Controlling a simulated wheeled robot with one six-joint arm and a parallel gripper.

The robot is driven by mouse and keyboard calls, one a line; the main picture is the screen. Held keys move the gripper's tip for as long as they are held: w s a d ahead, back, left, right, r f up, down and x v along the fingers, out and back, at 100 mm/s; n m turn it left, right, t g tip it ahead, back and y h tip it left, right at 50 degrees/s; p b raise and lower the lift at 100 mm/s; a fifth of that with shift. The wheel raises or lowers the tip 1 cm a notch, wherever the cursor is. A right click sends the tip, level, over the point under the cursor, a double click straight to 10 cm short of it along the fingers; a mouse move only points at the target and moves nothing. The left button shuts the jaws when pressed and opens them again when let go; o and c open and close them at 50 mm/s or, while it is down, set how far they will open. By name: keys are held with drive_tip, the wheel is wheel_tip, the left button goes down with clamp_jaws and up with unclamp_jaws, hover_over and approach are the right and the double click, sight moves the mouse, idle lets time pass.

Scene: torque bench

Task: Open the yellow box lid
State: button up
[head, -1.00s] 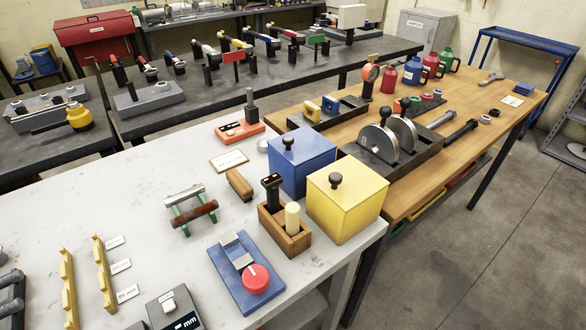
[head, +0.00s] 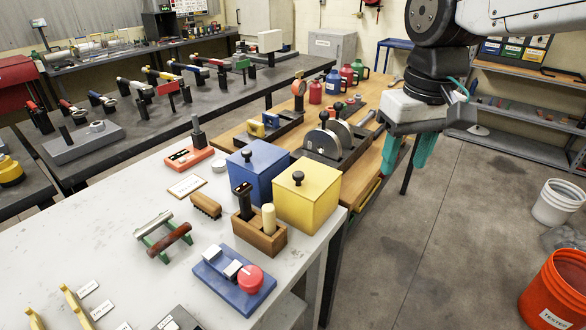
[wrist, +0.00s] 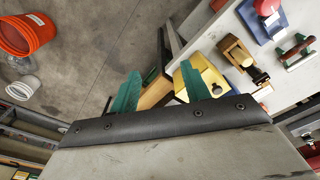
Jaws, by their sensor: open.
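The yellow box (head: 306,203) stands at the right edge of the white table in the head view, its lid (head: 308,181) closed with a black knob (head: 298,178) on top. It also shows in the wrist view (wrist: 205,76), partly hidden behind a finger. My gripper (head: 405,160) hangs in the air to the right of the box, beyond the table edge, with teal fingers pointing down. The fingers are apart with nothing between them, as the wrist view (wrist: 162,85) also shows.
A blue box (head: 258,170) stands close against the yellow box's left side. A wooden holder (head: 260,236) with upright pieces is in front. A wooden bench (head: 230,136) lies behind.

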drive_tip(key=w+a+n, duration=0.2)
drive_tip(key=w+a, duration=0.5)
drive_tip(key=n, duration=0.1)
approach(298, 173)
drive_tip(key=shift+d+f+g, duration=0.2)
drive_tip(key=shift+f+g, duration=0.1)
drive_tip(key=shift+w+a+f, duration=0.2)
drive_tip(key=shift+a+f, duration=0.05)
wheel_tip(298, 173, down, 7)
drive_tip(key=shift+f, duration=0.25)
clamp_jaws()
